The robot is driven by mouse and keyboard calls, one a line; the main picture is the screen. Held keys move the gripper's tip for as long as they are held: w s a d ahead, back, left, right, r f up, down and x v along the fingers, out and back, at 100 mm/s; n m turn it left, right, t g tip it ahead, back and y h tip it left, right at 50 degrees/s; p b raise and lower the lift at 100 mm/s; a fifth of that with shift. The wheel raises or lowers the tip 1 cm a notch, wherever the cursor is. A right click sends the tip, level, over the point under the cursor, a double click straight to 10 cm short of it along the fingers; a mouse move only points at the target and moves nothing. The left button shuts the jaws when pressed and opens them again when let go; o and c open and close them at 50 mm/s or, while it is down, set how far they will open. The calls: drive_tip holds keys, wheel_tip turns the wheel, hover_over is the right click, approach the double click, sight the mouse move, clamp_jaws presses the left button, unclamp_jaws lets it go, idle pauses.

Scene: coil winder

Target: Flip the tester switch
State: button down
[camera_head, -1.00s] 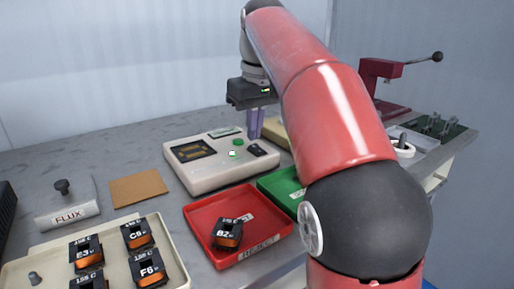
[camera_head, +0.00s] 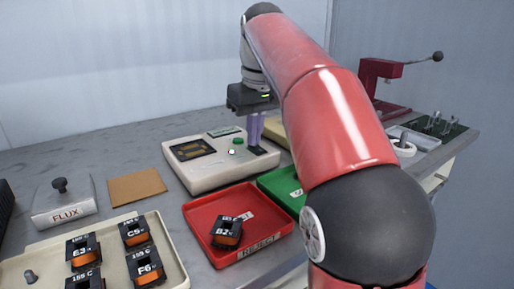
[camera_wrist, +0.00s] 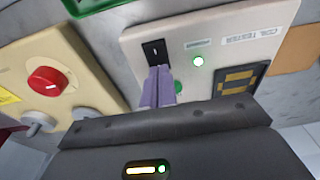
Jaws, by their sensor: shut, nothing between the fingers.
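My gripper (camera_head: 255,143) is shut and empty, pointing down over the right part of the tester. In the wrist view its purple fingertips (camera_wrist: 158,72) are at the near edge of the switch; I cannot tell whether they touch it. In the head view the fingers hide the switch.
A red reject tray (camera_head: 200,215) with coil B2 (camera_head: 227,232) lies in front of the tester, with a green tray (camera_head: 277,182) beside it. A cream box with a red knob (camera_wrist: 46,82) stands close to my gripper. A coil tray (camera_head: 172,258) is front left.

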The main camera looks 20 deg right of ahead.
drive_tip(key=shift+f, duration=0.2)
wheel_tip(320, 180, up, 3)
drive_tip(key=p, duration=0.3)
wheel_tip(320, 180, up, 2)
drive_tip(key=shift+p, duration=0.6)
drive_tip(key=shift+r, duration=1.05)
drive_tip(key=shift+s, duration=0.1)
